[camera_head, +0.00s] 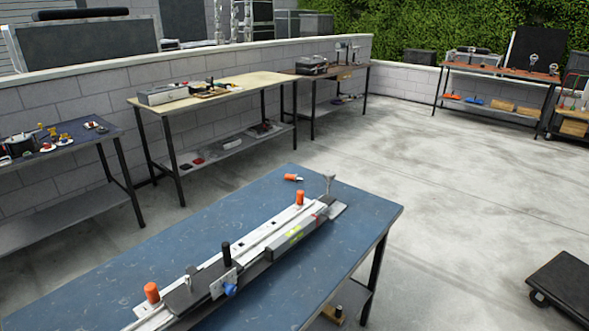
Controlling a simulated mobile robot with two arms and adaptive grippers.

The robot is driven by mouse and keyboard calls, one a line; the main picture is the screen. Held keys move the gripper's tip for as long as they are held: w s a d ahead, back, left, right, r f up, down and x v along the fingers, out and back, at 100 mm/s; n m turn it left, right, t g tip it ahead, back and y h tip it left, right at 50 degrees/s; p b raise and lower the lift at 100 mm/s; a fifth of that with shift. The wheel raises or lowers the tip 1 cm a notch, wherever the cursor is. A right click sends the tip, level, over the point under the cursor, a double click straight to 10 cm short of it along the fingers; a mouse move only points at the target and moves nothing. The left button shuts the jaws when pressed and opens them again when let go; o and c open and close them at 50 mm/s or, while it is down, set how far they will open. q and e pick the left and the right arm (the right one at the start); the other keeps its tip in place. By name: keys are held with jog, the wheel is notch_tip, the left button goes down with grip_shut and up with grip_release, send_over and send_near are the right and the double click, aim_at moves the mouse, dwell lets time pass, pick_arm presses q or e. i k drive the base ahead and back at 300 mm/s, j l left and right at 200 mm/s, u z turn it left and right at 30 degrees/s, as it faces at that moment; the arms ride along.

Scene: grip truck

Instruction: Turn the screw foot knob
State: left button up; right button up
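A long metal rail device (262,246) lies diagonally on the blue table (130,262). Orange knobs stand upright near its near-left end (152,292) and towards its far end (300,197). A black knob (226,250) stands near its middle, and a blue knob (230,289) sits low on its near side. A silver T-shaped piece (329,182) stands at the far end. I cannot tell which of these is the screw foot knob. Neither of my grippers is in view.
A loose orange-handled item (293,178) lies near the table's far edge. Several workbenches with tools stand along the block wall, including a pale-topped one (235,88). A black cart (565,282) is at lower right. The concrete floor (450,190) between is clear.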

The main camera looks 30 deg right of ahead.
aim_at(329, 174)
jog(key=i+l+u, duration=0.1)
jog(key=l+u, duration=0.25)
jog(key=l, duration=0.8)
jog(key=k+l+u, duration=0.1)
jog(key=l+u, duration=0.2)
jog(key=l, duration=0.85)
